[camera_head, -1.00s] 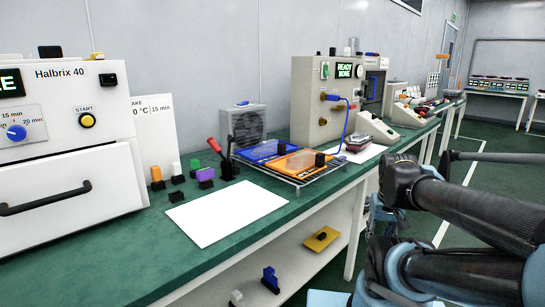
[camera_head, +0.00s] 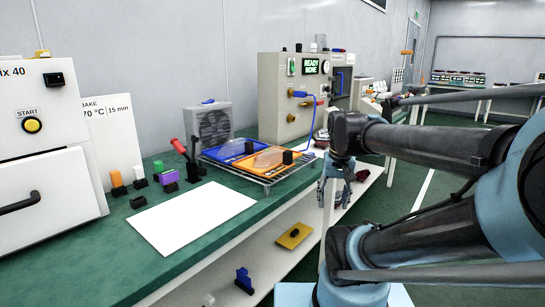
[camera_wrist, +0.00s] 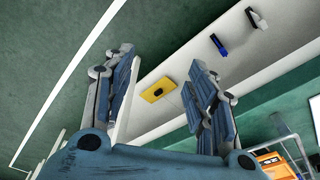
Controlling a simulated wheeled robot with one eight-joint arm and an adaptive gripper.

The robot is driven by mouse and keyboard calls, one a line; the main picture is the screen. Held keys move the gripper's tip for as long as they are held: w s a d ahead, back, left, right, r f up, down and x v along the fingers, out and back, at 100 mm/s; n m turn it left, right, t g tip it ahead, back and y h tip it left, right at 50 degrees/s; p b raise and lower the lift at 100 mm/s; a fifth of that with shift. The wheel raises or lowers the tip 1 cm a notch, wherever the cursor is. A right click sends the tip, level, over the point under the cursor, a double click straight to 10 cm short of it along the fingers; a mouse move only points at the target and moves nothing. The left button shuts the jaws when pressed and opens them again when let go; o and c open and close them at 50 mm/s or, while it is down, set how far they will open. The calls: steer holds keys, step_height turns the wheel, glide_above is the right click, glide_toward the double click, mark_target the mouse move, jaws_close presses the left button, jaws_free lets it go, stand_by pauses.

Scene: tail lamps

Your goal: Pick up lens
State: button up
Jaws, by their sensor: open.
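No part is clearly marked as the lens. A blue tray (camera_head: 228,150) and an orange tray (camera_head: 290,163) lie side by side on a wire rack on the green bench; a pale, see-through piece (camera_head: 268,159) lies in the orange one. Reddish parts (camera_head: 362,175) show on the lower shelf behind my arm, too small to make out. My gripper (camera_head: 335,195) hangs open and empty off the bench's front edge, right of the rack. In the wrist view my gripper (camera_wrist: 160,62) has its fingers spread, with the orange tray (camera_wrist: 270,158) at the lower right.
A white sheet (camera_head: 190,218) lies on the bench in front of the rack. A red-handled lever clamp (camera_head: 180,147) and coloured blocks stand left of it. The lower shelf holds a yellow plate (camera_head: 294,236) and a blue part (camera_head: 244,280). A grey test machine (camera_head: 280,95) stands behind.

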steer(key=w+a+r+m, duration=0.2)
steer(key=w+a+r, duration=0.1)
steer(key=w+r, duration=0.45)
steer(key=w+a+r+m, duration=0.1)
steer(key=w+a+r, duration=0.3)
steer(key=w+r, duration=0.3)
step_height(320, 180, up, 10)
steer(key=m+g, duration=0.2)
steer(key=m, duration=0.2)
glide_above(271, 149)
steer(key=f, duration=1.1)
steer(key=shift+w+d+f, duration=0.25)
steer(key=shift+d+f, duration=0.05)
steer(key=f, duration=0.4)
steer(key=shift+s+a+f, duration=0.1)
steer(key=shift+a+f, duration=0.05)
steer(key=shift+a, duration=0.2)
steer(key=shift+f, duration=0.55)
steer(key=shift+f, duration=0.25)
steer(key=c, duration=1.2)
